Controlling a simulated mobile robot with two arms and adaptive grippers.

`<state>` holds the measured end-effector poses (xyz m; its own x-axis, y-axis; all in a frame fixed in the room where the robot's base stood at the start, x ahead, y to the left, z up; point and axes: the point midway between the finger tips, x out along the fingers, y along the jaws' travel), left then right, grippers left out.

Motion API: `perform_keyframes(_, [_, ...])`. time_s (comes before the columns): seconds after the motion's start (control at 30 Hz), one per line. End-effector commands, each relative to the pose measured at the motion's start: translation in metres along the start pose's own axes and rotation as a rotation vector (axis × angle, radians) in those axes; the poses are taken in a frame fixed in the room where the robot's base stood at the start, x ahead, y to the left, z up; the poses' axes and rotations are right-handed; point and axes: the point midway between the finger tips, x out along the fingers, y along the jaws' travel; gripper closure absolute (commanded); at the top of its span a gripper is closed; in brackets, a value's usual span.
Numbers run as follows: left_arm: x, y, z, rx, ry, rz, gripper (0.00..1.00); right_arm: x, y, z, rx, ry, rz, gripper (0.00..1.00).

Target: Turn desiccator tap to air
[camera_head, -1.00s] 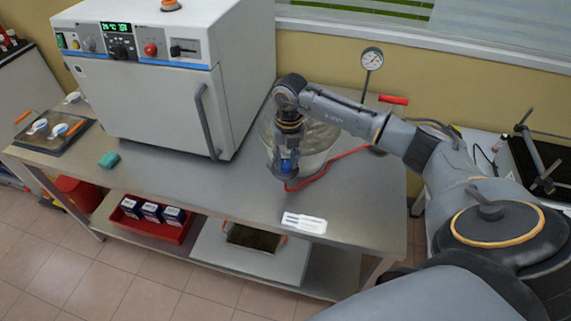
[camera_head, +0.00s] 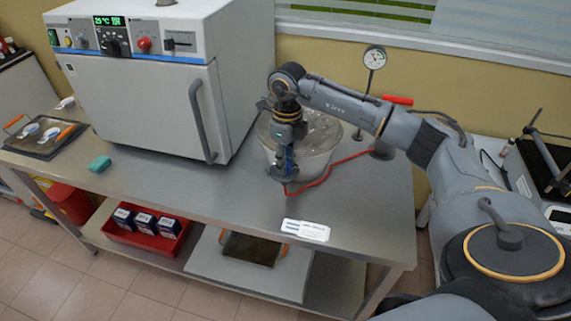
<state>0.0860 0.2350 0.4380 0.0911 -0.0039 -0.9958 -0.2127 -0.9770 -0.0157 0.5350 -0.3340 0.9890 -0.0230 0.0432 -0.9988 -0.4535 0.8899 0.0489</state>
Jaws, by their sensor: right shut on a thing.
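The desiccator (camera_head: 322,158) is a round clear glass vessel on the steel bench, right of the oven. My right gripper (camera_head: 287,170) reaches down in front of it, at its near left side. The gripper is shut on the desiccator tap (camera_head: 289,160), of which only a small blue part shows between the fingers. The tap's exact angle is hidden by the gripper. A red hose (camera_head: 322,180) runs from just below the gripper to the right. My left gripper is not in the picture.
A white oven (camera_head: 150,85) stands left of the desiccator. A pressure gauge (camera_head: 374,58) on a stand and a red handle (camera_head: 398,100) are behind my right arm. A label card (camera_head: 306,230) lies at the bench's front edge. The bench front is mostly clear.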

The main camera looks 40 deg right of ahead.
Motion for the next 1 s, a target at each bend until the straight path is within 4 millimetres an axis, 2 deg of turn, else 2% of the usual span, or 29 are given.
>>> perform_keyframes(0.63, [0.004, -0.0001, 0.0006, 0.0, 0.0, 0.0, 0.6, -0.0019, -0.0009, 0.0011, -0.055, -0.002, -0.002, 1.0])
perform_keyframes(0.67, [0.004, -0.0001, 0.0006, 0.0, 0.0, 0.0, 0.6, -0.0019, -0.0009, 0.0011, -0.055, -0.002, -0.002, 0.7])
perform_keyframes(0.77, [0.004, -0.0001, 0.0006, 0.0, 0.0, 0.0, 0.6, -0.0017, -0.0008, 0.001, -0.054, -0.002, -0.002, 0.5])
perform_keyframes(1.0, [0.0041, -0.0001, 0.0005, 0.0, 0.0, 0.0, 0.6, -0.0009, -0.0008, 0.0005, -0.053, 0.0, -0.002, 0.49])
